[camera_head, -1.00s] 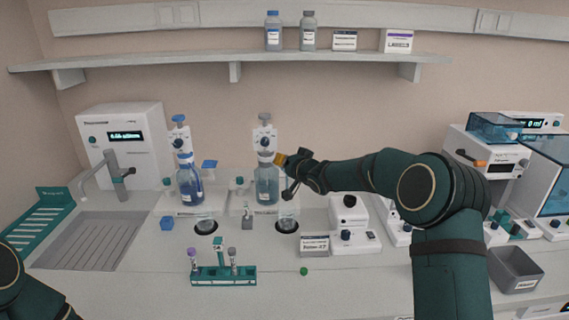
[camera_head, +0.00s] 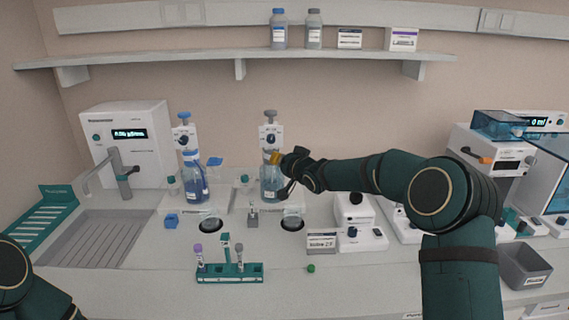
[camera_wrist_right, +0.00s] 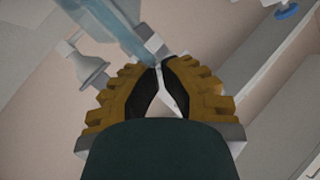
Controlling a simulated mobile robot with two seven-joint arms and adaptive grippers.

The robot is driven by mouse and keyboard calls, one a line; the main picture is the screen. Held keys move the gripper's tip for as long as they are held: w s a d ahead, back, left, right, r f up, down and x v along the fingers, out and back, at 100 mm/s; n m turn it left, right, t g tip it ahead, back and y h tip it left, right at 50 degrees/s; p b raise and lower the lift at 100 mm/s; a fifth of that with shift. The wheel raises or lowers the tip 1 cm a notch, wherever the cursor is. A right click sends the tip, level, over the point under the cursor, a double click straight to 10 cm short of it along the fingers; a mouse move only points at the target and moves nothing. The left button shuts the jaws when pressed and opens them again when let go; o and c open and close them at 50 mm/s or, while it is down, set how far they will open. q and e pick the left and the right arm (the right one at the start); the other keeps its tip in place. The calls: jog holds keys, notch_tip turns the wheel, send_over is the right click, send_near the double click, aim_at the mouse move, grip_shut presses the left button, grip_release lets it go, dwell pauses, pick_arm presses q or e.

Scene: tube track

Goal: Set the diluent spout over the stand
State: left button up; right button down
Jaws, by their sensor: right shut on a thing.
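A grey-topped dispenser bottle (camera_head: 269,135) with pale blue liquid stands at the centre back. Its label is too small to read. My right gripper (camera_head: 273,157) is in front of its neck, shut on a thin pale piece (camera_wrist_right: 168,88) that shows between the fingertips in the wrist view. This looks like the spout; the gripper hides most of it in the head view. I cannot tell which is the stand. My left gripper is out of view.
A blue-topped dispenser bottle (camera_head: 188,150) stands to the left, its blue-capped spout (camera_head: 214,161) pointing right. A green rack (camera_head: 230,273) with several tubes is in front. A labelled box (camera_head: 321,242) and small device (camera_head: 354,210) stand right. A green cap (camera_head: 311,268) lies on the bench.

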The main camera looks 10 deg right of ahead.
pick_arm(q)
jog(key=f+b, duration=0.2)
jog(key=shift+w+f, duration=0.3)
pick_arm(e)
jog(key=a, duration=0.2)
jog(key=w+a, duration=0.1)
jog(key=a, duration=0.1)
jog(key=shift+a, duration=0.25)
